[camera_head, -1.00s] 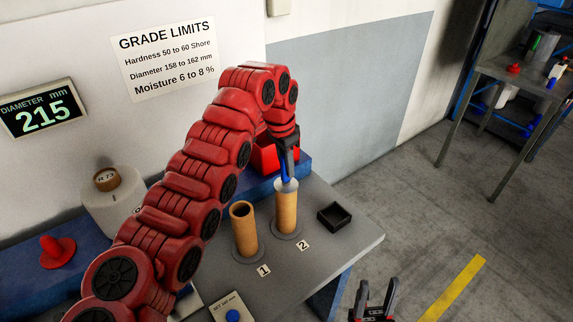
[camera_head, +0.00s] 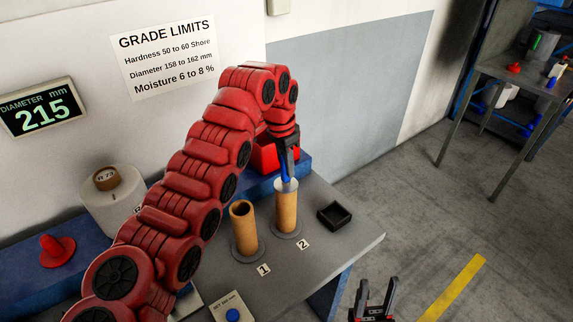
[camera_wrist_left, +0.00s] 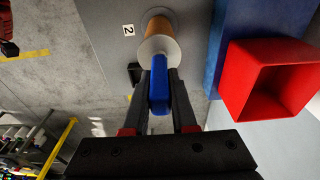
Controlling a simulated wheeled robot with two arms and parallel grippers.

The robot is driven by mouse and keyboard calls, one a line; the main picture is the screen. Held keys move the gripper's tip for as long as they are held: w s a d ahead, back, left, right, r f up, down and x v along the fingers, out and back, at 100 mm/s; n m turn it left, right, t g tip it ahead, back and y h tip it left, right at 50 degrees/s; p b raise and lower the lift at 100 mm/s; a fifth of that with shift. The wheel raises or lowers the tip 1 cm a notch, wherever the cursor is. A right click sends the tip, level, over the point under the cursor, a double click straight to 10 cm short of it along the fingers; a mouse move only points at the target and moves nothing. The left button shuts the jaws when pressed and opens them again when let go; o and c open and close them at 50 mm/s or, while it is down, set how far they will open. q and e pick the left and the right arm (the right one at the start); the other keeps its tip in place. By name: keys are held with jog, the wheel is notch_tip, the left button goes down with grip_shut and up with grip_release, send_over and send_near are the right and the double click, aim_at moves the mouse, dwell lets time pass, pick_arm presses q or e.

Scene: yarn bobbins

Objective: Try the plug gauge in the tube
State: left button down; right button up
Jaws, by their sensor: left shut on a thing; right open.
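The plug gauge has a blue handle (camera_head: 285,172) and a pale grey round end (camera_head: 287,185). My left gripper (camera_head: 287,160) is shut on the handle, above tube 2. The gauge stands upright at the mouth of the cardboard tube 2 (camera_head: 286,213). Its grey end covers the mouth, so I cannot tell how far anything reaches inside. In the left wrist view the handle (camera_wrist_left: 159,85) is between the fingers, with the grey disc (camera_wrist_left: 158,48) against the tube (camera_wrist_left: 160,24). Tube 1 (camera_head: 244,232) stands to the left with its mouth open. My right gripper (camera_head: 375,298) is open and empty.
A small black tray (camera_head: 334,216) sits right of tube 2. A red bin (camera_head: 264,156) is behind. A yarn bobbin (camera_head: 112,205) and a red cone (camera_head: 57,252) stand left. A blue button (camera_head: 232,315) is near the front. The display (camera_head: 41,108) reads 215.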

pick_arm(q)
jog(key=shift+r+p, duration=1.9)
jog(key=shift+r, duration=1.85)
jog(key=shift+f, duration=0.1)
